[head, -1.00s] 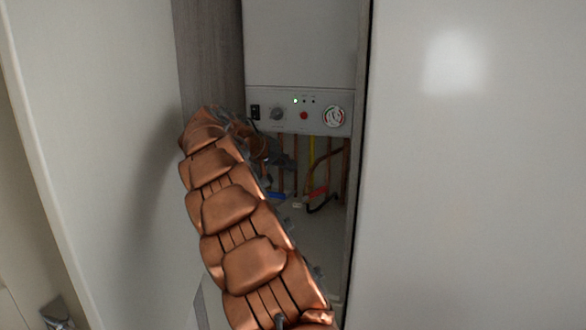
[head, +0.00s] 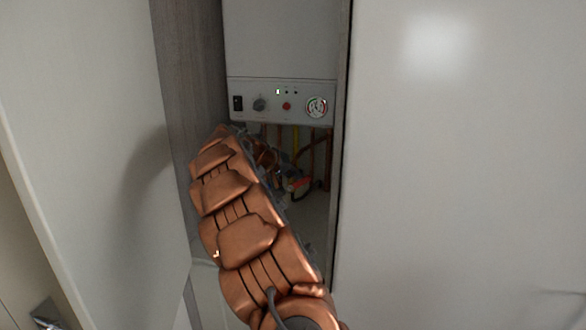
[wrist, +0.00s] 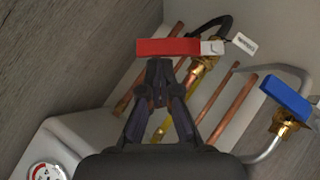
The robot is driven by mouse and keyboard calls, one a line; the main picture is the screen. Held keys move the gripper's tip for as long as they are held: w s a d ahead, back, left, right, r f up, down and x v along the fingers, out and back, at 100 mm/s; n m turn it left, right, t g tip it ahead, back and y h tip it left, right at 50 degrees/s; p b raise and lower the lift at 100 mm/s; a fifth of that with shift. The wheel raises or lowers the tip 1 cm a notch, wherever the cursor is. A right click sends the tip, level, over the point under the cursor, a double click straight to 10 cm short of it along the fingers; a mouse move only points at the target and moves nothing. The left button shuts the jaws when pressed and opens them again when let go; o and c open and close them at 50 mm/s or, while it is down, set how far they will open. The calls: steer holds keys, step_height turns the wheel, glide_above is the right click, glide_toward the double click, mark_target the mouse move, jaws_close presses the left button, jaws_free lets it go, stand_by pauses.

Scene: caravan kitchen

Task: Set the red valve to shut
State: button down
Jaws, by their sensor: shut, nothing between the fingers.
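The red valve's lever (wrist: 168,47) lies level across the upper middle of the wrist view. In the head view the red lever (head: 300,182) shows small inside the cabinet, beside my copper-coloured arm, which hides most of the gripper.
A blue-handled valve (wrist: 287,100) stands to the right in the wrist view. Copper pipes (wrist: 232,112) run close around the gripper. The boiler panel (head: 282,103) sits above. An open door (head: 90,150) is on the left and a white panel (head: 460,170) on the right, leaving a narrow opening.

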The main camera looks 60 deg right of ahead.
mark_target(302, 182)
steer(key=shift+s+f+b, duration=0.15)
steer(key=shift+f+b, duration=0.05)
steer(key=shift+b, duration=0.15)
steer(key=shift+s+b, duration=0.15)
steer(key=shift+b, duration=0.15)
steer(key=shift+s+d+f+t+b, duration=0.1)
steer(key=shift+t+b, duration=0.2)
steer(key=shift+t, duration=0.1)
steer(key=b, duration=0.2)
steer(key=s+f+m+t+y+b, duration=0.1)
steer(key=b, duration=0.1)
steer(key=shift+s+d+f+m+t, duration=0.1)
steer(key=shift+d+f+m+t, duration=0.1)
steer(key=shift+m+t, duration=0.1)
steer(key=shift+s+d+f+m+t+y+b, duration=0.15)
steer(key=shift+s+f+m+t+y+b, duration=0.25)
steer(key=shift+t+b, duration=0.5)
steer(key=shift+s+d+f+m+t+y+b, duration=0.15)
steer(key=shift+s+f+m+t+y+b, duration=0.35)
steer(key=shift+b, duration=0.6)
steer(key=shift+w+r, duration=0.15)
steer(key=shift+r, duration=0.05)
steer(key=shift+w, duration=0.15)
